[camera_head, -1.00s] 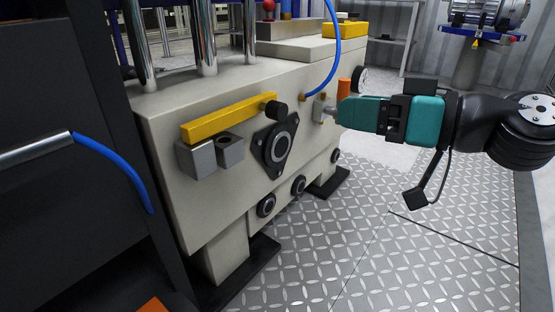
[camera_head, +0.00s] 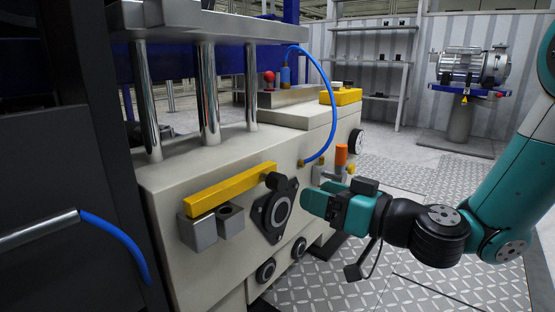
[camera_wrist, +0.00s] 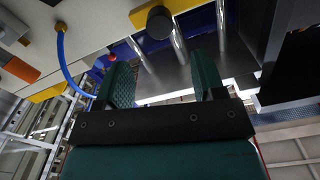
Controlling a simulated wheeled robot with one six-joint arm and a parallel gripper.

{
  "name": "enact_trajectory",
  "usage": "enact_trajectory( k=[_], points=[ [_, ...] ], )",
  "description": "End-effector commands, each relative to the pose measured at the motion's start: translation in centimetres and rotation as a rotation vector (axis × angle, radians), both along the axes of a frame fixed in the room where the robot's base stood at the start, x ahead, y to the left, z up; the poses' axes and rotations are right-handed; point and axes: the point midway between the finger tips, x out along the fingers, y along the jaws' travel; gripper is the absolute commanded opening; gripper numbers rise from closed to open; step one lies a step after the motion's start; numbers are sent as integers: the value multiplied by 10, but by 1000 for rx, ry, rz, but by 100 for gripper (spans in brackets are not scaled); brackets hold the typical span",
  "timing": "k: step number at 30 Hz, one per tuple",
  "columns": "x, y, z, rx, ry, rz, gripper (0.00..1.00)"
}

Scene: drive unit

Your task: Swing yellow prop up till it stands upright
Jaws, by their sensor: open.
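The yellow prop (camera_head: 231,190) is a bar on the side of the beige machine body (camera_head: 330,131). It lies nearly level, with a black round knob (camera_head: 276,180) at its right end. Its left part is over two grey blocks (camera_head: 198,230). In the wrist view the prop's yellow end (camera_wrist: 150,14) shows at the top, beside the black knob (camera_wrist: 160,22). My gripper (camera_head: 308,201) is to the right of the knob, apart from it. In the wrist view its two green fingers (camera_wrist: 164,82) are spread with nothing between them.
A black flanged fitting (camera_head: 272,212) sits below the knob. A blue hose (camera_head: 329,95) arcs above my gripper, and an orange-capped fitting (camera_head: 341,156) stands behind it. Steel columns (camera_head: 207,95) rise above the prop. Tread-plate floor (camera_head: 345,290) is open at the lower right.

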Motion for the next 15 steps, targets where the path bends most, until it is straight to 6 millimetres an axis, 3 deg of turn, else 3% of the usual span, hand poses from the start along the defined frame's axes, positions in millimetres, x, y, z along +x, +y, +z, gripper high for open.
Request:
enact_trajectory(
  k=[3, 15],
  points=[
    [13, 19, 8, -1, 2, 5, 63],
    [53, 71, 1, -1, -3, 4, 63]
  ],
)
